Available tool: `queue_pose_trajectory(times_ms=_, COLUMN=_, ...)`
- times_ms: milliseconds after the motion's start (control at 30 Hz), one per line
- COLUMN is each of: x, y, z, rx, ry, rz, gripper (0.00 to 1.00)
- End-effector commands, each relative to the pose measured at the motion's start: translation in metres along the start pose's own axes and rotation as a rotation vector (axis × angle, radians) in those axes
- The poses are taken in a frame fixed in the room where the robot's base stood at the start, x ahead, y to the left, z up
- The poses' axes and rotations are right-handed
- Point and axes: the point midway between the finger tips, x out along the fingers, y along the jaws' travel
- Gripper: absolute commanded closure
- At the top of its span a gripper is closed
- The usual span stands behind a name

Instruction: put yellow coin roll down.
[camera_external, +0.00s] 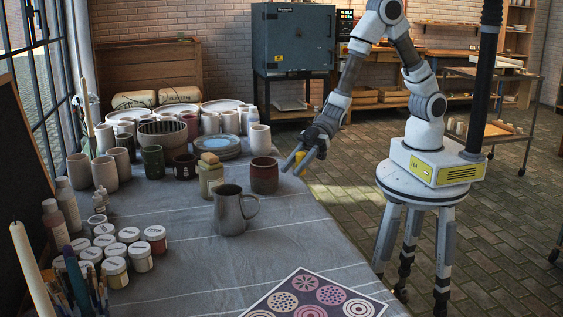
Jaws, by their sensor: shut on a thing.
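My gripper (304,158) is at the right edge of the cloth-covered table, a little above and right of a brown mug. It is shut on a small yellow thing, which I take as the yellow coin roll (299,156). Only part of the roll shows between the fingers. The roll appears held in the air; the exact gap to the table cannot be told. The table (300,235) has a grey cloth with pale stripes.
The brown mug (264,176), a sponge-topped jar (210,178) and a metal pitcher (230,212) stand near the gripper. A patterned sheet (315,296) lies in front. Cloth between pitcher and right edge is clear.

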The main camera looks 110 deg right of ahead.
Motion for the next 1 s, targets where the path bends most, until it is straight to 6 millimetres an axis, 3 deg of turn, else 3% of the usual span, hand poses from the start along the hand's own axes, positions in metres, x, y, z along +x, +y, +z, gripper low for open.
queue_pose_trajectory(times_ms=100, x=-0.016, y=0.02, z=0.005, rx=-0.005, ry=0.0, rz=-0.015, gripper=1.0)
queue_pose_trajectory(times_ms=333, x=-0.048, y=0.046, z=0.018, rx=-0.022, ry=0.001, rz=-0.059, gripper=1.0)
queue_pose_trajectory(times_ms=667, x=-0.078, y=0.063, z=0.028, rx=-0.041, ry=0.006, rz=-0.102, gripper=1.0)
queue_pose_trajectory(times_ms=833, x=-0.065, y=0.053, z=0.035, rx=-0.043, ry=0.008, rz=-0.113, gripper=1.0)
queue_pose_trajectory(times_ms=1000, x=-0.027, y=0.028, z=0.046, rx=-0.044, ry=0.006, rz=-0.115, gripper=1.0)
